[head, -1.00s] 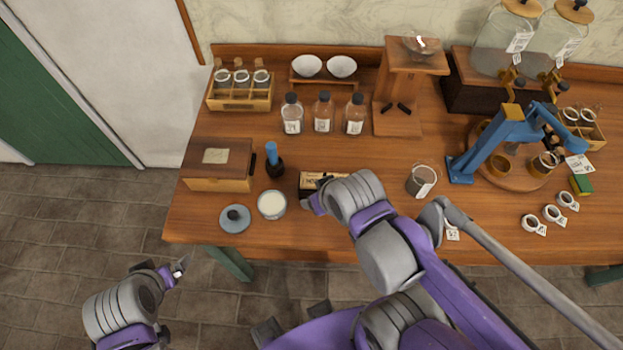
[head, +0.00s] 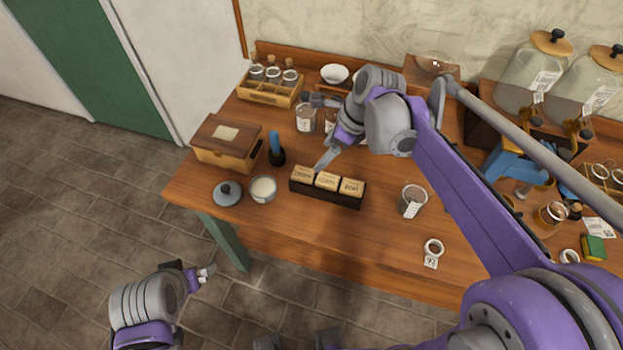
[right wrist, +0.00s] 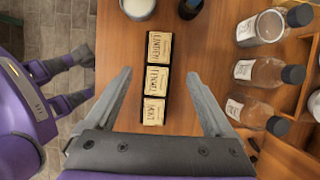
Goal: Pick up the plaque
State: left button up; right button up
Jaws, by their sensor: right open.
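Three pale lettered plaques stand in a row in a dark holder (head: 329,197) near the table's front edge: a left one (head: 303,174), a middle one (head: 326,181) and a right one (head: 351,187). Their lettering is too small to read surely. In the right wrist view they form a column: top (right wrist: 160,47), middle (right wrist: 157,80) and bottom (right wrist: 153,111). My right gripper (right wrist: 158,75) is open and empty above the holder, its fingers on either side of the row in that view. My left gripper (head: 207,272) is low, off the table's front; its jaws are unclear.
A cup of white stuff (head: 262,188), a grey lidded dish (head: 227,192) and a blue-handled tool (head: 275,150) stand left of the holder. A glass beaker (head: 411,201) is to its right. Bottles (right wrist: 262,70) stand behind. Table in front of the holder is clear.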

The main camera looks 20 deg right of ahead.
aim_at(305, 173)
jog(key=x, duration=0.4)
jog(key=shift+w+a+f, duration=0.1)
jog(key=shift+w+a, duration=0.1)
jog(key=shift+a, duration=0.05)
jog(key=shift+a+f, duration=0.15)
jog(key=shift+f, duration=0.35)
jog(key=x, duration=0.5)
jog(key=shift+a, duration=0.1)
jog(key=shift+c, duration=0.3)
grip_shut()
jog(key=shift+r, duration=0.2)
